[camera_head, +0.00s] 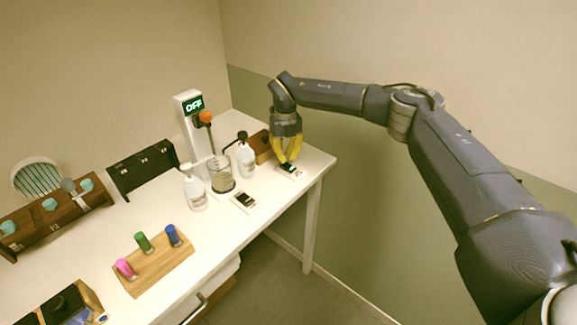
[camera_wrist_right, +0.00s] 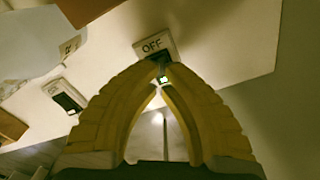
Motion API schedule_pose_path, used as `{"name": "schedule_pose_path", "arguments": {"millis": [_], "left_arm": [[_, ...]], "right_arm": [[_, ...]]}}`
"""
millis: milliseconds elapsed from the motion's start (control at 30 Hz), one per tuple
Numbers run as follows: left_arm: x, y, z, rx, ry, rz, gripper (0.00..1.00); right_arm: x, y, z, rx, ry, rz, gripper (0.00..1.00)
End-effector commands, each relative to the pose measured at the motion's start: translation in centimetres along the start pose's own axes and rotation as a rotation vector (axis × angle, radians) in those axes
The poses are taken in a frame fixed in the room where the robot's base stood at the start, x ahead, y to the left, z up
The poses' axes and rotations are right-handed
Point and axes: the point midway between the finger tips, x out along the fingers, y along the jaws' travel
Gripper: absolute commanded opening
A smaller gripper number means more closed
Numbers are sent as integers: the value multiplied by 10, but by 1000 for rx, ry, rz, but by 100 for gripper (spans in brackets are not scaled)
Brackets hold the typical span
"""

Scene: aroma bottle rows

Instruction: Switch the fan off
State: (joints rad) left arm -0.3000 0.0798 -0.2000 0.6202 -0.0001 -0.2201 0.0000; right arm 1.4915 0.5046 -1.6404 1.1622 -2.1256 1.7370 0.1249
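A small switch plate (camera_head: 294,173) lies near the right end of the white table; in the right wrist view its plate (camera_wrist_right: 155,44) shows the printed word OFF. My right gripper (camera_head: 288,166) points down at this switch, with its yellow fingertips at or just above it. In the right wrist view the fingertips (camera_wrist_right: 157,66) come together, with nothing held, and a small green-lit spot (camera_wrist_right: 162,79) shows by them. Whether they touch the switch is unclear. A round white slatted thing, perhaps the fan (camera_head: 37,178), is at the far left. My left gripper is not in view.
A second switch plate (camera_head: 243,202) lies left of the first. A white tower (camera_head: 189,125) has a display reading OFF. A glass beaker (camera_head: 221,180) and white bottles (camera_head: 195,194) (camera_head: 245,161) stand nearby. A wooden block (camera_head: 261,146) is behind my gripper. A vial rack (camera_head: 155,266) is at the front.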

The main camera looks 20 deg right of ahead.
Motion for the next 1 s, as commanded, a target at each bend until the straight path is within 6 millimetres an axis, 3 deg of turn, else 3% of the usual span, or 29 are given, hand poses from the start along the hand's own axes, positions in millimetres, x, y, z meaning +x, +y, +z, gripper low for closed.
{"name": "schedule_pose_path", "arguments": {"millis": [1000], "left_arm": [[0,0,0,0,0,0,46]], "right_arm": [[13,0,0,0,0,0,0]]}}
